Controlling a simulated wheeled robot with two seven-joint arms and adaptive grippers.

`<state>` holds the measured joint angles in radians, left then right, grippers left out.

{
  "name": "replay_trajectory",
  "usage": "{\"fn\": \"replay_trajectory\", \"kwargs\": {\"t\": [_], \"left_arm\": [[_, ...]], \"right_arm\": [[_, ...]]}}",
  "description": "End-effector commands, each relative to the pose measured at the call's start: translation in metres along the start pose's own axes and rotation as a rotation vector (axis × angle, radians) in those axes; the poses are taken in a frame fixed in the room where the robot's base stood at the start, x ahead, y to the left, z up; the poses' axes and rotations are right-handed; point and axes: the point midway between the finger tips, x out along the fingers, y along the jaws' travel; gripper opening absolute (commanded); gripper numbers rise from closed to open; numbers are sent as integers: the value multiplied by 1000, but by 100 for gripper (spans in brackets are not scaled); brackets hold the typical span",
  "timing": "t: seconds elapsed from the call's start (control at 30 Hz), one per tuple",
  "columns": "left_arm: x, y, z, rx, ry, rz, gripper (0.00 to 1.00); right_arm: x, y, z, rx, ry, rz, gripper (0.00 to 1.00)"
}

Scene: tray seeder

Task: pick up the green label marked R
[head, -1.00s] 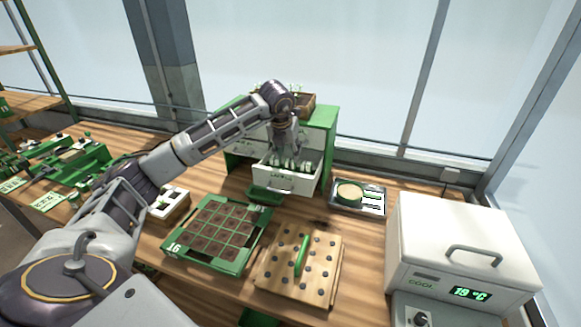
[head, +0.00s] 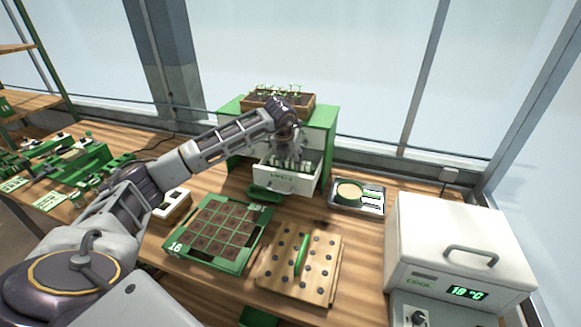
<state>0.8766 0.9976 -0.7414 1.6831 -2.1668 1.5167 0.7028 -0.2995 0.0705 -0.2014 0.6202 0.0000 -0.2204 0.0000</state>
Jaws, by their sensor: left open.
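My left gripper (head: 290,158) is at the open white drawer (head: 287,182) of the green-and-white cabinet, pointing down over it. The fingers are small and partly lost among the pale and green items (head: 303,165) standing in the drawer. I see nothing clearly held between them. No letter R can be read on any item; which of them is the green label marked R I cannot tell. My right gripper is not in view.
In front of the drawer are a seed tray (head: 176,246) with dark cells and a wooden peg board (head: 272,284) with a green stick. A metal tray (head: 345,207) with a round dish lies right of the drawer. A white cooler (head: 455,230) stands at right. A planter box (head: 300,104) tops the cabinet.

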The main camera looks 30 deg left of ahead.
Motion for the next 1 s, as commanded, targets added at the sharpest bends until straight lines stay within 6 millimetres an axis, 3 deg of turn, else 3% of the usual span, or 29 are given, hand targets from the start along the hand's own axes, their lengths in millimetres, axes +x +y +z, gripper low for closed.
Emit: {"fn": "replay_trajectory", "kwargs": {"t": [0.03, 0.17, 0.63, 1.0], "left_arm": [[0, 0, 0, 0, 0, 0, 37], [0, 0, 0, 0, 0, 0, 21], [-4, 0, 2, 0, -1, 0, 20], [-28, 0, 12, 0, -3, -2, 20]], "right_arm": [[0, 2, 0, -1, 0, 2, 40], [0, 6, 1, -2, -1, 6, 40], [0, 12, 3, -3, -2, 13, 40], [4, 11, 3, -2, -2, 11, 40]]}}
